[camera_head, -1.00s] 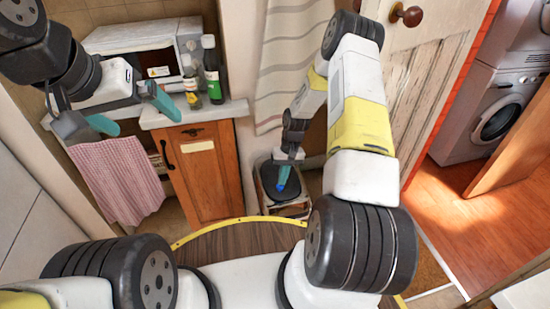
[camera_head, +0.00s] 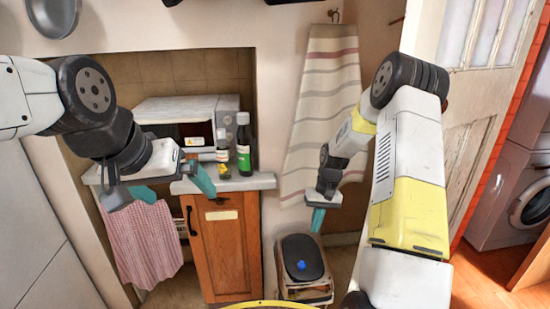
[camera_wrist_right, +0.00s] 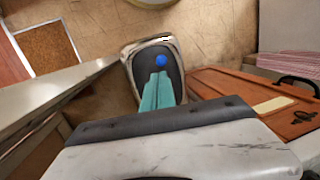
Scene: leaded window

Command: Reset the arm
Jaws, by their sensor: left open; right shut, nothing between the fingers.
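My left gripper (camera_head: 172,188) is open and empty, its two teal fingertips spread in front of the counter and the pink checked cloth. My right gripper (camera_head: 317,219) is shut with nothing between its fingers and points down above the dark-topped stand. In the right wrist view its teal fingers (camera_wrist_right: 158,92) lie side by side and cover part of the stand's top. A small blue object (camera_head: 301,265) lies on that top and also shows just beyond the fingertips in the right wrist view (camera_wrist_right: 160,61).
A microwave (camera_head: 188,108) and bottles (camera_head: 243,145) stand on the counter above a wooden cabinet (camera_head: 226,245). The dark-topped stand (camera_head: 304,284) is on the floor beside it. A striped cloth (camera_head: 322,110) hangs behind my right gripper. A door (camera_head: 470,150) stands at the right.

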